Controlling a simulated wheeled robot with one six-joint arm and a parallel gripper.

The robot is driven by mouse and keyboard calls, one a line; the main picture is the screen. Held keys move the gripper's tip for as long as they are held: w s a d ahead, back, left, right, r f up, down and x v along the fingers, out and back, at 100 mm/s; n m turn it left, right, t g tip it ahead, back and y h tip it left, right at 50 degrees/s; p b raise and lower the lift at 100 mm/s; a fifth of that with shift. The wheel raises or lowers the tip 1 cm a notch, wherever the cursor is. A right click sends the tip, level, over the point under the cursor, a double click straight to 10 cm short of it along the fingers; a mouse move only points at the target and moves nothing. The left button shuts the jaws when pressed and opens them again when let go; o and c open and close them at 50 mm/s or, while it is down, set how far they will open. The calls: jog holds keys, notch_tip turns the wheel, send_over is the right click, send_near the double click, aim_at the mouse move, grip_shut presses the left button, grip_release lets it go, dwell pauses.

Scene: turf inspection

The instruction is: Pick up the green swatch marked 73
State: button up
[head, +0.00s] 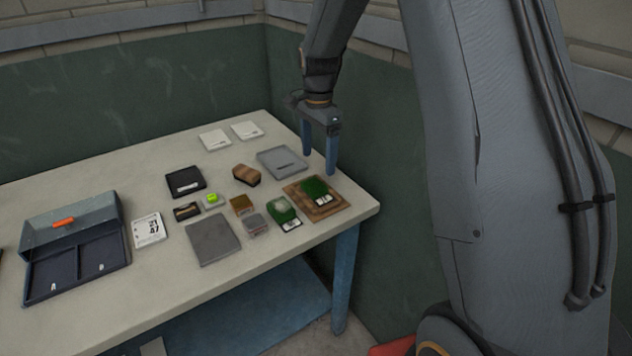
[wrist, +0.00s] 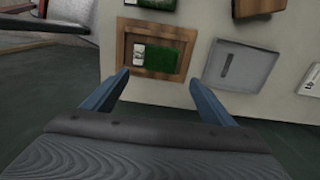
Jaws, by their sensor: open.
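Two green swatches with white labels are in the head view; the numbers on them are too small to read, so I cannot tell which is 73. One green swatch (head: 313,187) lies in a brown wooden tray (head: 335,212) near the table's right corner. It also shows in the wrist view (wrist: 164,56). The other green swatch (head: 281,207) lies just left of the tray, partly cut off at the top of the wrist view (wrist: 152,3). My gripper (head: 318,161) is open and empty above the table's right edge. In the wrist view its fingers (wrist: 160,80) point toward the tray.
A grey tray (head: 282,163) lies behind the wooden tray. Brown, grey and yellow-green samples crowd the table's middle. A white card (head: 148,230) with numbers and a dark box (head: 75,238) with compartments lie at left. White pieces (head: 214,140) lie at the back. The back left table is clear.

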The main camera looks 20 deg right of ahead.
aim_at(316, 183)
notch_tip(316, 183, down, 2)
jog(key=shift+w+f+p, duration=0.1)
jog(key=shift+f+p, duration=0.1)
jog(key=shift+p, duration=0.15)
jog(key=f, duration=0.1)
jog(key=f+p, duration=0.2)
jog(key=shift+s+a+f, duration=0.2)
jog(key=shift+a+f, duration=0.05)
jog(key=shift+f, duration=0.85)
jog(key=c, duration=1.1)
